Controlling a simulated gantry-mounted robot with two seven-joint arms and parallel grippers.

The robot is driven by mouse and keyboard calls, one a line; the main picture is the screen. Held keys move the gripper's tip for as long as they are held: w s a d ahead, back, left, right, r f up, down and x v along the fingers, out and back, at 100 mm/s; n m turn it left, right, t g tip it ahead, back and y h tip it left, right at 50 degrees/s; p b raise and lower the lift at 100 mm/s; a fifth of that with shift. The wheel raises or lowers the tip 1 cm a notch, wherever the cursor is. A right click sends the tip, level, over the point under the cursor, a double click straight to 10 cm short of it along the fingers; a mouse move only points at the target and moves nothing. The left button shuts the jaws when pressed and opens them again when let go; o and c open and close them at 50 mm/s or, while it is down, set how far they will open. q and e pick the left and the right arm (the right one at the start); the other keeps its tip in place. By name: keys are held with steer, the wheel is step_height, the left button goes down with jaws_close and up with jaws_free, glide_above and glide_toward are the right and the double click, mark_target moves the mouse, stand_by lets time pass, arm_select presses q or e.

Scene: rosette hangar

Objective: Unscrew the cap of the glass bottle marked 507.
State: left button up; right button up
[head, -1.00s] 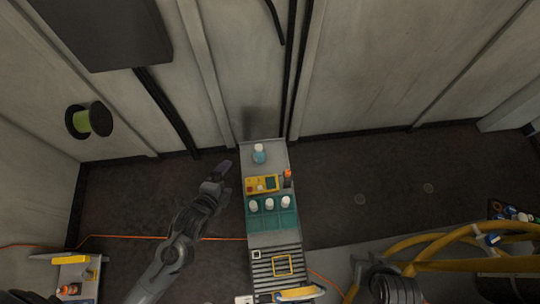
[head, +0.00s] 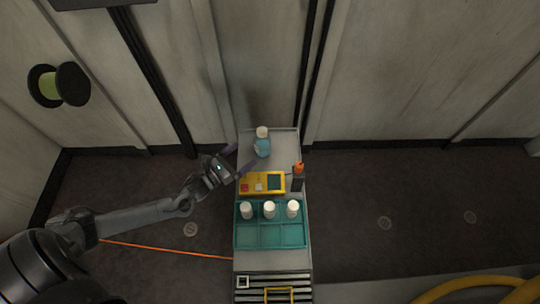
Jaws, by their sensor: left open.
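A glass bottle (head: 262,148) with bluish contents and a white cap (head: 262,132) stands upright near the far end of the narrow grey bench. Any marking on it is too small to read. My left gripper (head: 242,160) is open, just left of and a little in front of the bottle, with its dark fingers pointing toward it. I cannot tell whether a finger touches the glass. My right gripper is not in view.
A yellow device (head: 262,183) with a dark screen sits in front of the bottle, beside an orange-topped item (head: 298,169). A teal tray (head: 270,236) holds three white-capped containers. A wall stands close behind the bench.

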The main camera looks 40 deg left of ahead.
mark_target(256, 145)
arm_select(q)
steer(key=f+b, duration=0.1)
steer(key=w+a+f+b, duration=0.1)
steer(key=shift+w+a+f+m, duration=0.1)
steer(key=shift+w+f+m, duration=0.2)
steer(key=shift+w+f+b, duration=0.15)
steer(key=shift+w+b, duration=0.3)
steer(key=shift+b, duration=0.4)
steer(key=w, duration=0.2)
steer(key=w+d+b, duration=0.1)
steer(key=w, duration=0.2)
steer(key=shift+w, duration=0.15)
steer(key=shift+w+d+b, duration=0.15)
steer(key=shift+w+b, duration=0.25)
steer(key=shift+w+d+b, duration=0.2)
steer(key=shift+w+b, duration=0.05)
steer(key=shift+w, duration=0.5)
steer(key=shift+w+d+b, duration=0.2)
steer(key=shift+w+b, duration=0.05)
steer(key=shift+w, duration=0.45)
steer(key=shift+w+d+b, duration=0.2)
steer(key=shift+w+b, duration=0.05)
steer(key=shift+w, duration=0.5)
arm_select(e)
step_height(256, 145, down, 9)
arm_select(q)
steer(key=shift+s, duration=0.1)
steer(key=c, duration=1.4)
